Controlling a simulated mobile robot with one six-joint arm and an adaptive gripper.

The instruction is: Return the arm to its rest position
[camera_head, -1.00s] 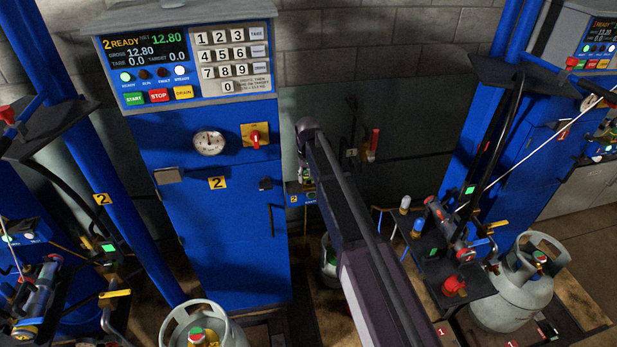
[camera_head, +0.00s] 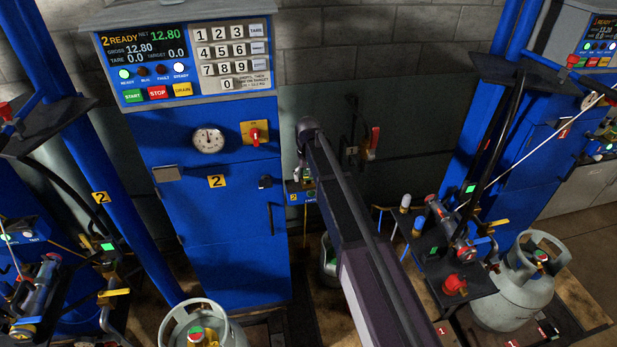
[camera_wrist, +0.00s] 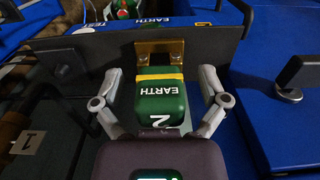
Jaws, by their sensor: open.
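My arm (camera_head: 350,215) reaches across the middle of the head view toward the wall behind the scales; my gripper is hidden there behind the arm. In the wrist view my gripper (camera_wrist: 160,74) is open, with one grey finger on each side of a green block (camera_wrist: 160,100) marked EARTH and 2. The block has a yellow band and sits at a brass bracket (camera_wrist: 159,54) on a dark plate (camera_wrist: 90,54). Gaps show between the fingers and the block.
Blue scale 2 (camera_head: 225,230) stands left of my arm, its display reading READY. A grey cylinder (camera_head: 205,325) is at the bottom left, another (camera_head: 520,285) at the right. A black shelf with fittings (camera_head: 435,275) is close to the arm's right.

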